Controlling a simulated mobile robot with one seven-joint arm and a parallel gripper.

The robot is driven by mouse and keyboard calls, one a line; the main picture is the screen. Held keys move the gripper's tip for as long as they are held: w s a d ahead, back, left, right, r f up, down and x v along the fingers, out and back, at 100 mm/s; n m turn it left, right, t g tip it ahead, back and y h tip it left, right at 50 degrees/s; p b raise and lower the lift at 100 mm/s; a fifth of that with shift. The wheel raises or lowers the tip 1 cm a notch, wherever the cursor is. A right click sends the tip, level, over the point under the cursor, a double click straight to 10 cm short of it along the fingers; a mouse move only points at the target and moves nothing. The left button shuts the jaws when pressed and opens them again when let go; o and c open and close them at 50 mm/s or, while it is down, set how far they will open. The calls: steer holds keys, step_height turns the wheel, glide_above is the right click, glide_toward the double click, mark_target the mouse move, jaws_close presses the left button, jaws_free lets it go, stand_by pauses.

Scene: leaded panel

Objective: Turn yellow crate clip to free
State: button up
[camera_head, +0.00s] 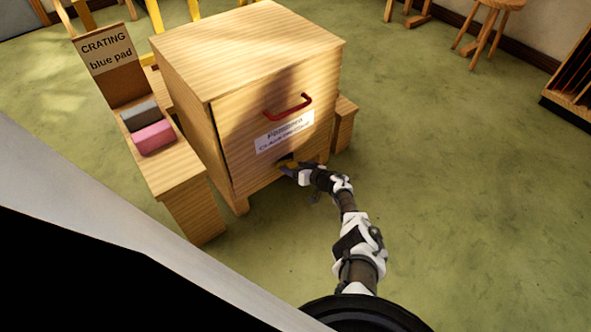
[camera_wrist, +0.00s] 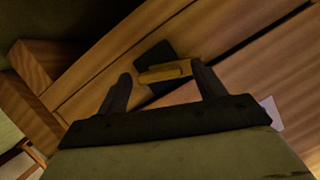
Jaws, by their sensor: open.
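The wooden crate (camera_head: 240,50) stands on the floor, with a red handle and a white label on its front. The yellow clip (camera_wrist: 165,72) sits on a dark plate (camera_wrist: 153,54) on the crate's wooden front in the wrist view. In the head view only a bit of the clip (camera_head: 287,162) shows low on the front, beside my gripper (camera_head: 296,168). My gripper (camera_wrist: 163,82) is open in the wrist view, one finger at each end of the clip. I cannot tell whether either finger touches it.
A wooden bench (camera_head: 178,172) at the crate's left carries a grey block (camera_head: 139,115), a pink block (camera_head: 153,137) and a sign reading "CRATING blue pad" (camera_head: 106,50). A stool (camera_head: 492,18) and a rack (camera_head: 574,85) are far right. The green floor at right is clear.

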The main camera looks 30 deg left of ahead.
steer(key=shift+c, duration=0.3)
steer(key=c, duration=0.9)
steer(key=shift+s+n+t+h+p, duration=0.1)
steer(key=shift+n+t+h+p, duration=0.4)
steer(key=shift+n+t+p, duration=0.75)
steer(key=shift+c, duration=0.2)
steer(key=shift+n+g+p, duration=0.3)
steer(key=shift+n+g, duration=0.05)
steer(key=o, duration=1)
